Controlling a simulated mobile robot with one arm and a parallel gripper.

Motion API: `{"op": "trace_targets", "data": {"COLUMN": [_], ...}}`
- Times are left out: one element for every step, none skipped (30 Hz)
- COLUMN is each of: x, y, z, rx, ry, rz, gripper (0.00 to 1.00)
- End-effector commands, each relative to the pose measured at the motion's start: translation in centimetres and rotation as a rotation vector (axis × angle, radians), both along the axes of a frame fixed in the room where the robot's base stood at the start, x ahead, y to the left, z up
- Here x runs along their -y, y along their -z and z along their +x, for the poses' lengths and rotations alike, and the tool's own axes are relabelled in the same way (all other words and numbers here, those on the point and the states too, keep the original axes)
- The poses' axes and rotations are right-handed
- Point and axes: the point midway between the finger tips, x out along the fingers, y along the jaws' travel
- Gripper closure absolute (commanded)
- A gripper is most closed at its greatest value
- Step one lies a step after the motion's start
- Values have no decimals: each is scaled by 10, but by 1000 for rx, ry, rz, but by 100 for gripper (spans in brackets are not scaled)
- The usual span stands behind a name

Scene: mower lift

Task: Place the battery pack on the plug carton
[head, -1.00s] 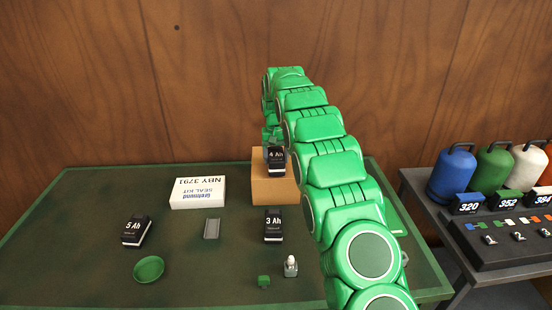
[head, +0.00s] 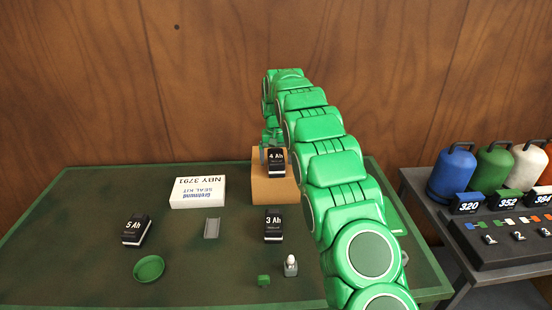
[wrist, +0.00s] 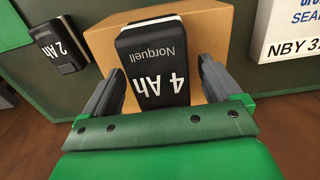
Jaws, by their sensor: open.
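The black 4 Ah battery pack (head: 276,163) rests on the brown carton (head: 273,192) at the back of the green table. In the wrist view the pack (wrist: 158,75) stands out against the carton (wrist: 103,45), label towards my camera. My gripper (wrist: 160,82) is open, with one finger on each side of the pack and visible gaps between them. In the head view my arm covers the carton's right side and much of the gripper. The pack's contact with the carton top is not fully visible.
A white seal kit box (head: 198,192) stands left of the carton. The 3 Ah pack (head: 273,225), 5 Ah pack (head: 136,230), grey channel piece (head: 212,228), green dish (head: 149,268), green cube (head: 263,280) and small bottle (head: 290,266) lie nearer. A 2 Ah pack (wrist: 60,45) is beside the carton.

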Motion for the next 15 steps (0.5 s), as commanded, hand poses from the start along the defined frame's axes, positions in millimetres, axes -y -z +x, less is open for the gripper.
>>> {"op": "trace_targets", "data": {"x": [0,0,0,0,0,0,0,0,0,0,0,0,0,0,0], "y": [-2,-4,-8,-11,-15,-21,-26,-31,-38,-43,-47,-53,-57,-60,-66], "z": [0,0,0,0,0,0,0,1,1,1,1,0,1,1,1], "rx": [1,1,1,0,-1,-1,1,3,5,5,3,2,2,2,4], "ry": [0,0,0,0,0,0,0,0,0,0,0,0,0,0,0], "rz": [0,0,0,0,0,0,0,0,1,1,0,0,0,0,0], "gripper": [8,8,8,8,8,8,8,8,8,8,8,8,8,8,8]}}
